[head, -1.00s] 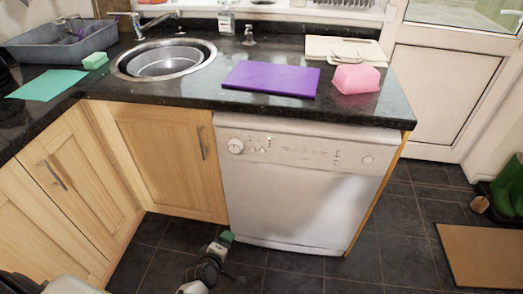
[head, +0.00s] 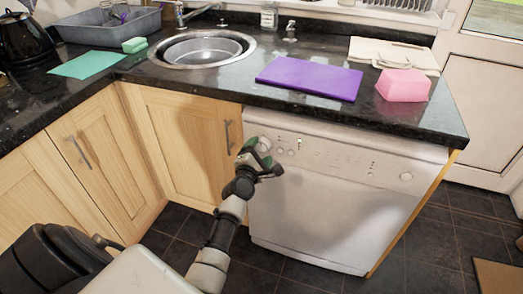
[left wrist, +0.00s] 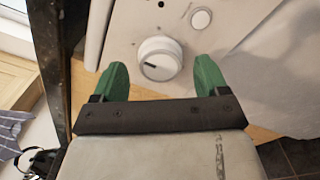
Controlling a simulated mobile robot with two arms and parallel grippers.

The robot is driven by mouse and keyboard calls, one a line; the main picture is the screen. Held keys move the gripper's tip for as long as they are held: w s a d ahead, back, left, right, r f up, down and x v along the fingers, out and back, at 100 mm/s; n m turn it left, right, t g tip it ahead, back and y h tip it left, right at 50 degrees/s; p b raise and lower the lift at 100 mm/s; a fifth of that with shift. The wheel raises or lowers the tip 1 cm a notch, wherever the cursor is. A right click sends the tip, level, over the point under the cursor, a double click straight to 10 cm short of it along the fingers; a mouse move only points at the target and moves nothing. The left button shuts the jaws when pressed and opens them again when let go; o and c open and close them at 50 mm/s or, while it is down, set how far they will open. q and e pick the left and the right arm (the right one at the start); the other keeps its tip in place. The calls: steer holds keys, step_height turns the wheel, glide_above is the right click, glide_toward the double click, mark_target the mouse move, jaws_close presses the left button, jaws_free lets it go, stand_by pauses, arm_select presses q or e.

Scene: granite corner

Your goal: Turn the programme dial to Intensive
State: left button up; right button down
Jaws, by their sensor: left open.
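The programme dial (head: 264,144) is a round white knob at the left end of the white dishwasher's (head: 330,200) control panel. In the left wrist view the dial (left wrist: 160,58) is large, with a short dark mark on its left part. My left gripper (head: 257,154) is at the dial in the head view. In the left wrist view its green fingers (left wrist: 161,66) are open, one on each side of the dial, with visible gaps. Whether the tips reach past its face is unclear. No Intensive label is readable. My right gripper is not visible.
A round button (left wrist: 201,19) sits close to the dial. The black worktop (head: 225,88) overhangs above the panel. It bears a purple board (head: 309,77), a pink block (head: 403,85) and cream boards (head: 392,54). A wooden cupboard door (head: 190,140) is left of the dishwasher.

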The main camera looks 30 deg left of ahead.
arm_select(q)
steer(key=shift+x, duration=0.8)
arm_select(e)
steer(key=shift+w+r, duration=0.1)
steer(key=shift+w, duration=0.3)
arm_select(q)
steer(key=c, duration=0.9)
